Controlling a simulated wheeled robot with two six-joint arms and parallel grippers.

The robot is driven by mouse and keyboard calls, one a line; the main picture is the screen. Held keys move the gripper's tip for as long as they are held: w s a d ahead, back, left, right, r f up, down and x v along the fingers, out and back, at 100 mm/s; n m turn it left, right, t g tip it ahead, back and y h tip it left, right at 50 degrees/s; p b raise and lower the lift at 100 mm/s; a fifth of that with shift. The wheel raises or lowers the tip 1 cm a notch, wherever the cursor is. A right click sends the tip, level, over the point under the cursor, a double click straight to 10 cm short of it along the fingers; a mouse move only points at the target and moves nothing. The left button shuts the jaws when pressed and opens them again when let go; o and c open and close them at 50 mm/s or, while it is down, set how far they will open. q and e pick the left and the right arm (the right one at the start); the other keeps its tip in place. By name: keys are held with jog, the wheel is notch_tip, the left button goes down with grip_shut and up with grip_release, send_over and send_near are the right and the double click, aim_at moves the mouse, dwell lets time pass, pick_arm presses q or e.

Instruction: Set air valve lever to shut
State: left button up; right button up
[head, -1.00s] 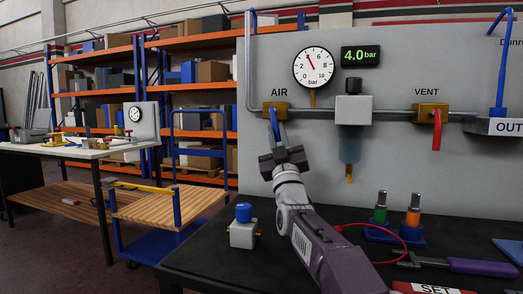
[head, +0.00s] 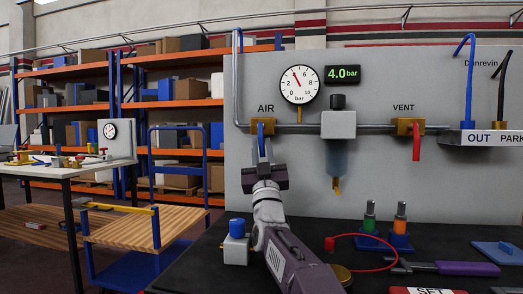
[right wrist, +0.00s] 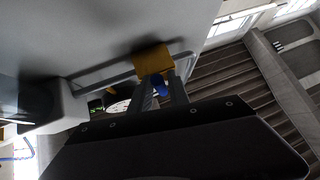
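The AIR valve (head: 263,127) is a brass block on the grey pipe, under the AIR label. Its blue lever (head: 262,145) hangs down, across the pipe. My right gripper (head: 263,167) is at the lever's lower end, reaching up from below. In the right wrist view, the brass valve body (right wrist: 153,60) is just beyond the fingers, and the blue lever end (right wrist: 161,87) sits between them. I cannot tell whether the fingers press on it. The round gauge (head: 299,85) has a red needle, and the display (head: 343,75) reads 4.0 bar. My left gripper is not in view.
A VENT valve with a red lever (head: 416,147) hangs to the right. A filter unit (head: 338,125) is between the valves. A blue-capped block (head: 236,245), a red cable (head: 385,268) and green and orange fittings (head: 399,220) are on the black bench.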

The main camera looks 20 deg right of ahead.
jog(key=shift+o, duration=0.6)
jog(key=shift+f, duration=0.1)
jog(key=shift+s+a+f, duration=0.1)
jog(key=shift+s+f, duration=0.15)
jog(key=shift+s, duration=0.05)
jog(key=s+a, duration=0.3)
jog(key=s, duration=0.8)
jog(key=shift+s+a, duration=0.2)
jog(key=shift+s, duration=0.15)
jog(key=shift+f, duration=0.1)
jog(key=shift+c, duration=0.4)
